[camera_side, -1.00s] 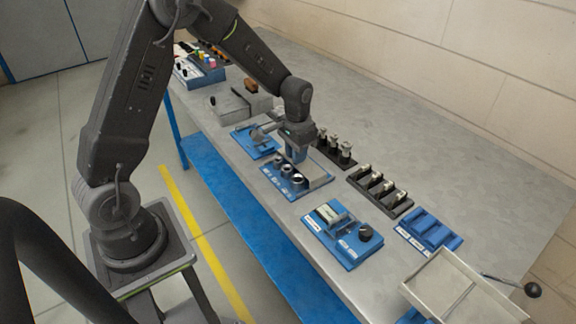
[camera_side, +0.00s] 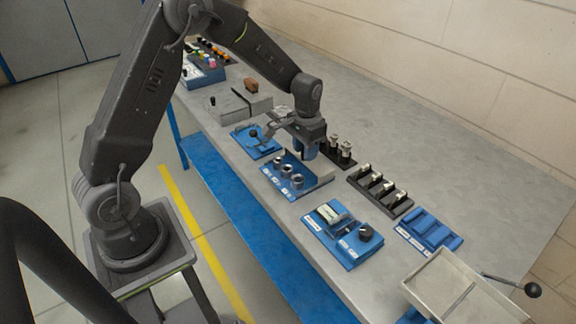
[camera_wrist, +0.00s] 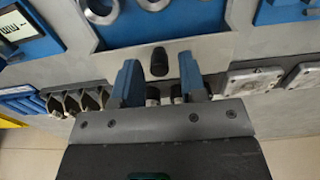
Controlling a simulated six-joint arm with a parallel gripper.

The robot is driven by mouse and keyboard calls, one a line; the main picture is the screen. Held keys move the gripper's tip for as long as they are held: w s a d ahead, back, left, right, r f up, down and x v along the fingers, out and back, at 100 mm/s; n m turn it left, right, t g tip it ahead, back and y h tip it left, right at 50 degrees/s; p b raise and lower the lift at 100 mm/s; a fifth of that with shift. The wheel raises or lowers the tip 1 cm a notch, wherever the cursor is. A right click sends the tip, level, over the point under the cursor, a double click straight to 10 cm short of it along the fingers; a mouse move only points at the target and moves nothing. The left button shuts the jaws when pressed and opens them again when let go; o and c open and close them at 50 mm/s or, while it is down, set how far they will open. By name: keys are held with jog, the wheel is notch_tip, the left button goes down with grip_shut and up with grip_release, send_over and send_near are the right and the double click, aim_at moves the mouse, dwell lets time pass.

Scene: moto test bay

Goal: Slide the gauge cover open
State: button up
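The blue gauge panel (camera_side: 268,171) has several round metal-rimmed gauges (camera_side: 285,170) showing uncovered in the side view. In the wrist view the rings of the gauges (camera_wrist: 155,3) show at the top edge. Below them is a flat grey plate (camera_wrist: 215,50), which looks like the cover, with a small black knob (camera_wrist: 158,62). My gripper (camera_wrist: 160,64) is open, its two blue fingers apart on either side of the knob with gaps showing. In the side view my gripper (camera_side: 305,151) is over the panel's far side and hides part of it.
Black holders with upright metal parts (camera_side: 347,158) stand close behind my gripper. A blue lever plate (camera_side: 251,148) lies to the left. A blue fixture with a black knob (camera_side: 350,245) lies to the right.

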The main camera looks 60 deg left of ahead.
jog(key=shift+r, duration=3.45)
jog(key=shift+s+r, duration=0.1)
jog(key=s+d+r+t, duration=0.3)
jog(key=s+d+r, duration=0.2)
jog(key=s+r, duration=0.65)
jog(key=s+d+r+t, duration=0.1)
jog(key=s+d, duration=0.3)
jog(key=s, duration=0.9)
jog(key=shift+r+t, duration=0.4)
jog(key=shift+t, duration=0.4)
jog(key=shift+o, duration=0.3)
